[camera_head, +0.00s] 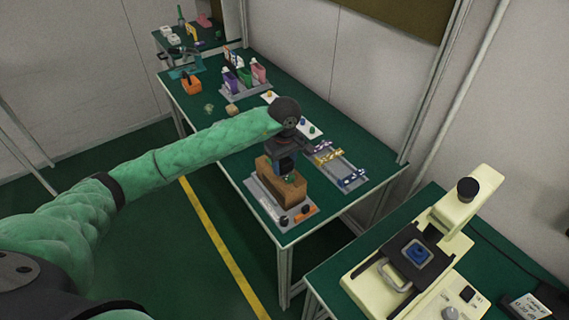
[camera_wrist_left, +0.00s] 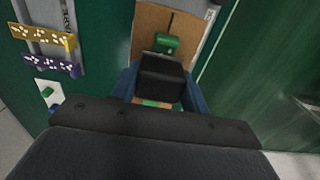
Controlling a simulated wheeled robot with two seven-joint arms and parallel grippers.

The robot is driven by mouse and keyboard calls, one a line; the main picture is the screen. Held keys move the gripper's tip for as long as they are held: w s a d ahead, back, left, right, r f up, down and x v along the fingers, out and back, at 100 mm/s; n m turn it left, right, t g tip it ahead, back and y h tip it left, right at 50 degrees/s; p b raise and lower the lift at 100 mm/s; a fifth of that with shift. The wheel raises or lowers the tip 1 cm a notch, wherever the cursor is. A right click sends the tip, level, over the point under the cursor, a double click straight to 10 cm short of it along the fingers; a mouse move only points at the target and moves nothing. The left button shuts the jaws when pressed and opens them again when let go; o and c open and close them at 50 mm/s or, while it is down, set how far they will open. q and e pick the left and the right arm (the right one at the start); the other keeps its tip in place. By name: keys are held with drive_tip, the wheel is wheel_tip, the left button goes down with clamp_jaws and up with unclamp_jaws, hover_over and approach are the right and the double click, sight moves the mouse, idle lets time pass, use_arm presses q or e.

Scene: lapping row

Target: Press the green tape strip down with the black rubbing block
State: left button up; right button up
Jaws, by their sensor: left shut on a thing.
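My left gripper (camera_head: 287,170) points down over a brown block-like piece (camera_head: 292,191) on a light plate near the table's front corner. In the left wrist view the blue fingers of my left gripper (camera_wrist_left: 158,92) are shut on the black rubbing block (camera_wrist_left: 162,78). The block is over the brown surface (camera_wrist_left: 150,22). A green piece (camera_wrist_left: 166,43) shows just beyond the block, and a little green shows below it between the fingers. It may be the tape strip. I cannot tell whether the block touches it. My right gripper is in neither view.
A grey rack with yellow, purple and blue clips (camera_head: 351,179) lies right of the gripper. Black knobs (camera_head: 283,221) stand at the plate's front edge. Coloured bins (camera_head: 258,71) and an orange box (camera_head: 191,86) are farther back. A cream machine (camera_head: 440,245) stands on a separate table at right.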

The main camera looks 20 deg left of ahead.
use_arm(q)
drive_tip(key=shift+f+b, duration=0.5)
drive_tip(key=shift+b, duration=0.1)
idle(0.9)
drive_tip(key=shift+s+f+b, duration=0.15)
drive_tip(key=shift+b, duration=0.4)
idle(2.5)
drive_tip(key=shift+r, duration=0.75)
drive_tip(key=shift+r+p, duration=0.3)
drive_tip(key=shift+r, duration=2.55)
